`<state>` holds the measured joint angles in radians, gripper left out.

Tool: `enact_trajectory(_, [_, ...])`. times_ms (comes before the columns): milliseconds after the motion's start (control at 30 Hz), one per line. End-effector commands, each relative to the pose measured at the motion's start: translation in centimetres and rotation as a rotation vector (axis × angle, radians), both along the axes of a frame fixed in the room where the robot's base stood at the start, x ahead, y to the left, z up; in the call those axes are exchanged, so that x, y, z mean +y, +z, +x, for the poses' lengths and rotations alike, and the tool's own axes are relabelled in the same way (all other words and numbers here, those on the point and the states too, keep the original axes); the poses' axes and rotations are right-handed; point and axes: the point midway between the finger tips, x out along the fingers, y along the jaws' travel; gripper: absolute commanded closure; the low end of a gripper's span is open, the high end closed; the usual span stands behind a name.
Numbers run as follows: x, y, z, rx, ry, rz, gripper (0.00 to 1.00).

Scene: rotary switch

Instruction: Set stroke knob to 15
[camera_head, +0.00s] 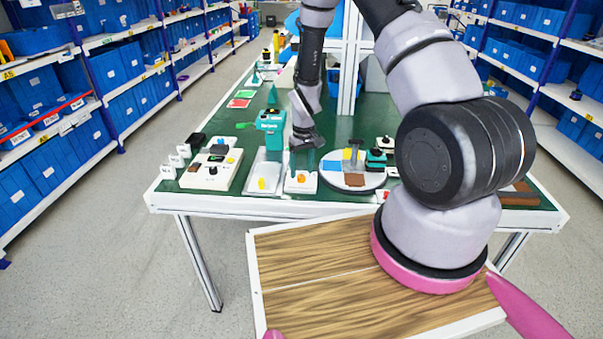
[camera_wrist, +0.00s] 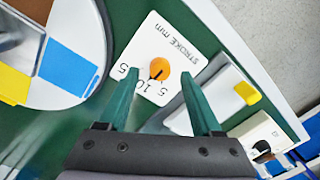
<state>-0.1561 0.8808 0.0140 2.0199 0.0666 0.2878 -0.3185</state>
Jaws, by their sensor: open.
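The stroke knob (camera_wrist: 159,68) is a round orange knob with a dark pointer line, on a white plate (camera_wrist: 181,29) marked "STROKE mm". In the wrist view the pointer slants down toward the printed numbers, around the 10; its exact reading is hard to tell. The numbers 5 and 10 show, and a third number is partly hidden by the left finger. My gripper (camera_wrist: 160,74) is open, its two teal fingers apart on either side of the knob, with nothing between them gripped. In the head view the knob (camera_head: 301,177) sits just below my gripper (camera_head: 304,166).
A white tray with a yellow part (camera_head: 262,184) stands left of the plate. A round turntable (camera_head: 353,178) with coloured blocks stands right. A control box (camera_head: 211,169) with buttons is further left. Shelves of blue bins line both sides.

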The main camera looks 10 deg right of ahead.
Motion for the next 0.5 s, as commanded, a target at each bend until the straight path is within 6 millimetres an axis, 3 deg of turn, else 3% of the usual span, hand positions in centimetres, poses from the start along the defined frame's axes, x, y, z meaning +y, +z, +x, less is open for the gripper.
enact_trajectory(167, [0.1,-1.6,0.0,0.001,-0.001,0.001,0.34])
enact_trajectory(467, [0.1,-1.8,0.0,-0.001,-0.001,0.000,0.34])
enact_trajectory(500, [0.1,-1.8,0.0,-0.001,-0.001,0.000,0.41])
